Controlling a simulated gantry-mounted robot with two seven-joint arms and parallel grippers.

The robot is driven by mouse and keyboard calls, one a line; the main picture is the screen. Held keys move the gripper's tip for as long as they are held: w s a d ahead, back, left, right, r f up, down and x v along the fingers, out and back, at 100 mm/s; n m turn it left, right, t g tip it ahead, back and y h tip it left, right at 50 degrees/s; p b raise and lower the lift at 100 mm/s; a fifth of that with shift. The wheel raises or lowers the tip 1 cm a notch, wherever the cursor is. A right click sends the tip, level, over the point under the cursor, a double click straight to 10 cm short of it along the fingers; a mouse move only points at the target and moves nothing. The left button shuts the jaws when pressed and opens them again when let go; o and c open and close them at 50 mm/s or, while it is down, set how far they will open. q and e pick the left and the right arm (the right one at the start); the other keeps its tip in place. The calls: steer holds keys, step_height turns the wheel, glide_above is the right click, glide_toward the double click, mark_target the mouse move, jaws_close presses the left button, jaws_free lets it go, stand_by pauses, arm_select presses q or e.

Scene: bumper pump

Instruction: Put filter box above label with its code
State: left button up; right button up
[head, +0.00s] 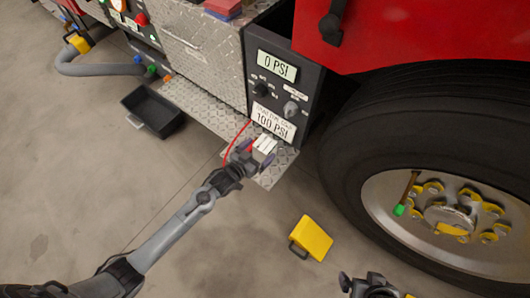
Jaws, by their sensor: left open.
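My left gripper (256,153) is open at the front edge of the diamond-plate step, below the pump panel. A small white block-like thing (265,143) is right at its fingers; I cannot tell whether it is the filter box or whether they touch. A white label (273,123) reading "100 PSI" is on the dark panel just above; its upper line is too small to read surely. My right gripper (370,284) is partly in view at the bottom edge; its fingers are unclear.
The red truck's large wheel (440,215) stands at the right. A yellow case (311,239) lies on the floor near the middle. A black open bin (153,107) sits left of the step. A thin red cable curves beside the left gripper.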

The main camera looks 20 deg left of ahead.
mark_target(264, 145)
arm_select(q)
steer(key=shift+w+a+f, duration=0.15)
steer(key=shift+w+a, duration=0.1)
steer(key=shift+w, duration=0.3)
steer(key=b+x, duration=0.3)
steer(key=x, duration=0.1)
steer(key=shift+d+b, duration=0.35)
steer(key=shift+w+d, duration=0.1)
steer(key=shift+w, duration=0.45)
arm_select(e)
steer(key=f, duration=0.2)
steer(key=a+f, duration=0.1)
steer(key=f, duration=0.1)
steer(key=shift+f, duration=0.15)
arm_select(q)
steer(key=shift+s, duration=0.1)
steer(key=shift+c, duration=0.2)
steer(key=c, duration=1.2)
steer(key=shift+c, duration=1.2)
arm_select(e)
steer(key=shift+d, duration=0.1)
